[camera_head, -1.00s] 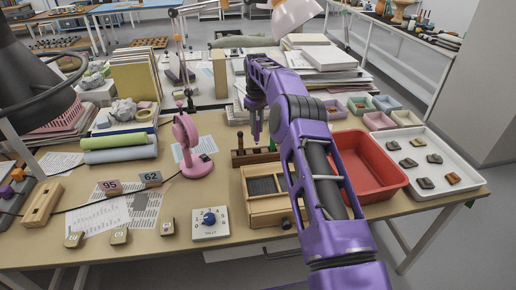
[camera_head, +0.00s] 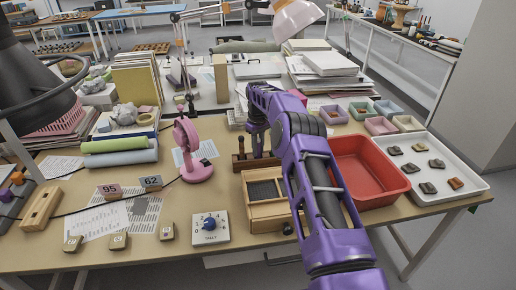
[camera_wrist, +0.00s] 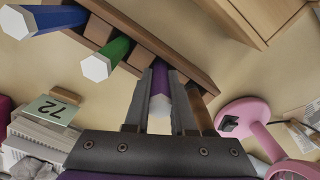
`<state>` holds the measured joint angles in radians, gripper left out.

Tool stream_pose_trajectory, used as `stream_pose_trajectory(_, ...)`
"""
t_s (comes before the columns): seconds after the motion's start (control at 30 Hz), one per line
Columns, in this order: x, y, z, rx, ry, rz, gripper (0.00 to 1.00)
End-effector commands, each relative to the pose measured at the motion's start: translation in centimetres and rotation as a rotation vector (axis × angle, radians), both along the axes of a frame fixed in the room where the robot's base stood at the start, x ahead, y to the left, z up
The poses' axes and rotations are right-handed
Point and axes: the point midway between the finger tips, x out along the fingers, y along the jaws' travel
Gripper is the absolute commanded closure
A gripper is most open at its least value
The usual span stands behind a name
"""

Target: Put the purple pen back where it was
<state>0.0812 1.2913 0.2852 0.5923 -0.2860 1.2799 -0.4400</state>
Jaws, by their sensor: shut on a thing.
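A brown wooden pen rack (camera_head: 240,165) stands on the table, and it runs diagonally across the top of the wrist view (camera_wrist: 150,40). A blue pen (camera_wrist: 45,20) and a green pen (camera_wrist: 108,58) stand in it, their pale ends toward the wrist camera. My gripper (camera_wrist: 163,85) is shut on the purple pen (camera_wrist: 158,88), whose pale end shows between the fingers. The pen lines up with the rack, beside the green pen; its far end is hidden, so I cannot tell how deep it sits. In the head view my gripper (camera_head: 257,153) is low at the rack, and my arm covers its right part.
A pink fan-like stand (camera_head: 196,160) is left of the rack. A wooden box (camera_head: 262,213) lies in front, and a red tray (camera_head: 368,170) is to the right. A dial box (camera_head: 210,227) sits near the front edge. Paper stacks (camera_head: 325,80) stand behind.

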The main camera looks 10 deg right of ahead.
Motion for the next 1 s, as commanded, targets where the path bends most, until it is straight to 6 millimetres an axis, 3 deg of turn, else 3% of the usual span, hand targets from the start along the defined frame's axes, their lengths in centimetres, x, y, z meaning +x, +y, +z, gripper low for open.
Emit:
stream_pose_trajectory(0.1,0.0,0.0,-0.5,0.000,0.000,0.000,1.00)
stream_pose_trajectory(0.13,0.0,0.0,-0.4,0.000,0.000,0.000,0.75)
stream_pose_trajectory(0.3,0.0,0.0,-0.3,0.000,0.000,0.000,0.47)
stream_pose_trajectory(0.67,0.0,0.0,0.4,0.000,-0.001,0.000,0.47)
stream_pose_trajectory(0.77,0.1,0.0,1.5,0.000,-0.002,-0.001,0.47)
stream_pose_trajectory(1.0,0.1,0.0,6.8,0.001,-0.004,0.000,0.47)
